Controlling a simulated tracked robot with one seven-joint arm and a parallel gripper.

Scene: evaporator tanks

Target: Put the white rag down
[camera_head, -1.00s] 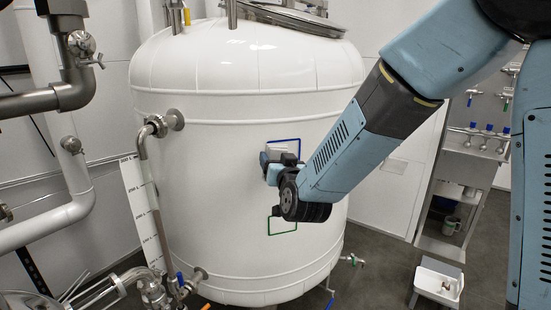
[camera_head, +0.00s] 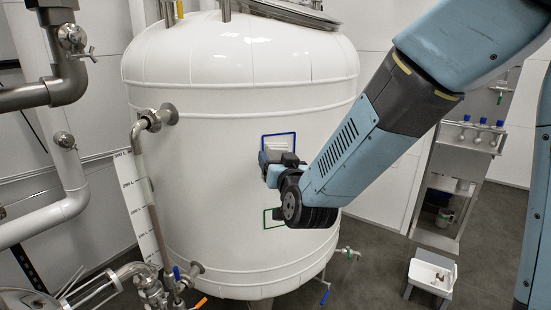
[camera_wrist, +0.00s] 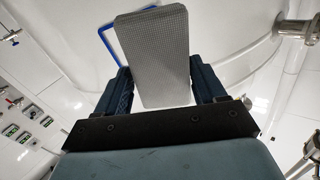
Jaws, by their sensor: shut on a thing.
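The white rag (camera_wrist: 153,58) shows in the wrist view as a flat, pale grey-white pad with a fine woven texture. My gripper (camera_wrist: 161,84) is shut on it, with one dark blue finger on each side. In the head view my gripper (camera_head: 267,162) is in front of the white tank's side, just below a blue outline (camera_head: 279,134). I cannot make out the rag there. A green outline (camera_head: 266,222) is lower on the tank, partly covered by my arm. I cannot tell whether the rag touches the tank.
The large white tank (camera_head: 215,170) fills the middle of the head view. Pipes and valves (camera_head: 70,90) stand at the left. A steel shelf rack (camera_head: 440,185) and a small white basin (camera_head: 428,275) stand at the right. Grey floor is open between the tank and basin.

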